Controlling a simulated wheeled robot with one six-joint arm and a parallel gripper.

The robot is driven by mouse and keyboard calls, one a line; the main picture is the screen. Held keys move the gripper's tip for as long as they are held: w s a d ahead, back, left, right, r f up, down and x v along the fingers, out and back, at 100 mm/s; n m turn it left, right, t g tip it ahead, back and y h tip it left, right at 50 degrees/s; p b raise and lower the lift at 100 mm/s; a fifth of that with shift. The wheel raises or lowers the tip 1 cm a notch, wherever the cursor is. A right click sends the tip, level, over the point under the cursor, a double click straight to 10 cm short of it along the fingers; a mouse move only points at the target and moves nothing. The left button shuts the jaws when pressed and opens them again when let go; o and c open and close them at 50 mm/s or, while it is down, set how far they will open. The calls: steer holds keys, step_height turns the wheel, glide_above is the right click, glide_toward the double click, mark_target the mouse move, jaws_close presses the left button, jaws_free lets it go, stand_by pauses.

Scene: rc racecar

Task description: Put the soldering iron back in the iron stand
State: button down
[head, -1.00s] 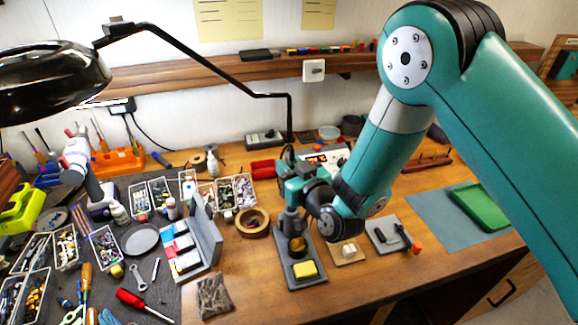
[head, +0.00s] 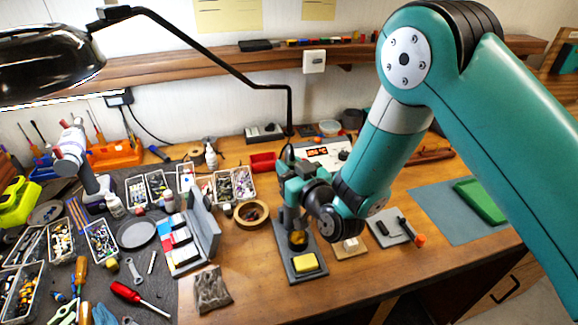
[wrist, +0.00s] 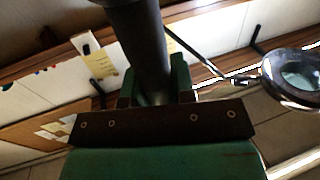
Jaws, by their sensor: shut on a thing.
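The iron stand (head: 283,263) is a dark grey base on the wooden bench in the head view, with a yellow sponge (head: 306,263) at its front and a brass-coloured part (head: 298,239) behind it. My gripper (head: 291,196) is directly over the rear of the stand, pointing down. In the wrist view my gripper (wrist: 153,92) is shut on a thick dark cylinder, the soldering iron's handle (wrist: 143,45). The iron's tip is hidden, and I cannot tell whether it is inside the holder.
A soldering station (head: 322,153) with a lit display stands behind my gripper. A tape roll (head: 251,212) lies left of the stand. A small wooden block base (head: 349,248) and a grey pad (head: 388,231) lie to the right. A black lamp arm (head: 220,65) crosses the back.

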steer(key=shift+f+b, duration=0.3)
steer(key=shift+f, duration=0.1)
steer(key=shift+c, duration=2.4)
jaws_free()
steer(key=b+v, duration=0.2)
steer(key=shift+s+r+b, duration=0.1)
steer(key=shift+r+b, duration=0.05)
steer(key=shift+b, duration=0.25)
steer(key=s+d+b, duration=0.1)
steer(key=s+r, duration=0.1)
steer(key=s+d+b, duration=0.1)
steer(key=s, duration=0.1)
steer(key=shift+d+r+b, duration=0.3)
steer(key=shift+r, duration=0.05)
